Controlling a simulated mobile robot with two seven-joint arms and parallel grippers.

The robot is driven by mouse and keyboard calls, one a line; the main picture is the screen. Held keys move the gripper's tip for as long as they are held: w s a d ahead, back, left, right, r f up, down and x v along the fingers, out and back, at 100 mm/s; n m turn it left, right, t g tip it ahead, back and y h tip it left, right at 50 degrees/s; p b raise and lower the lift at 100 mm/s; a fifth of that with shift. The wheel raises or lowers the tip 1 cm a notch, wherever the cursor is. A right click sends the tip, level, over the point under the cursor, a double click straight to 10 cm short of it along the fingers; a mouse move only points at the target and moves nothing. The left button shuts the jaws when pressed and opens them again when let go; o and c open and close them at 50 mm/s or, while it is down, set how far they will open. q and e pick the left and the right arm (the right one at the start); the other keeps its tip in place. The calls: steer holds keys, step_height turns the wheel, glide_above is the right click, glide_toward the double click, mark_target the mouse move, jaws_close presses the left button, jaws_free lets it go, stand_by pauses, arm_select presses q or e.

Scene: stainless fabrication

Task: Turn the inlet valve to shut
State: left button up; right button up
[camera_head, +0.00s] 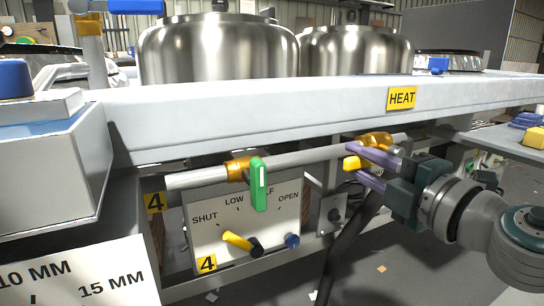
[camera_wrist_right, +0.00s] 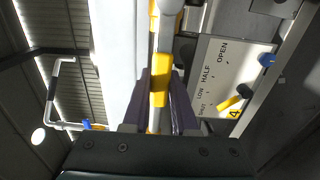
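A pipe (camera_head: 315,157) runs under the counter and carries two brass valves. The left valve has a green handle (camera_head: 258,185) that hangs down and partly covers the word HALF on a plate (camera_head: 210,235) marked SHUT, LOW, HALF, OPEN. The right valve (camera_head: 376,138) has a yellow handle (camera_head: 352,163). My right gripper (camera_head: 355,160) is at this yellow handle. In the right wrist view, a yellow handle (camera_wrist_right: 160,80) lies between the two purple fingers. I cannot tell whether they press on it. Which valve is the inlet is not labelled. My left gripper is out of view.
Below the green handle, the plate carries a yellow lever (camera_head: 238,240) and a blue knob (camera_head: 292,240). The counter edge (camera_head: 250,119) with a HEAT label (camera_head: 401,98) runs above the pipe. Steel vessels (camera_head: 215,50) stand on top. A grey box (camera_head: 50,165) is at left.

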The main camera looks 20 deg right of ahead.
jaws_close()
stand_by(0.9)
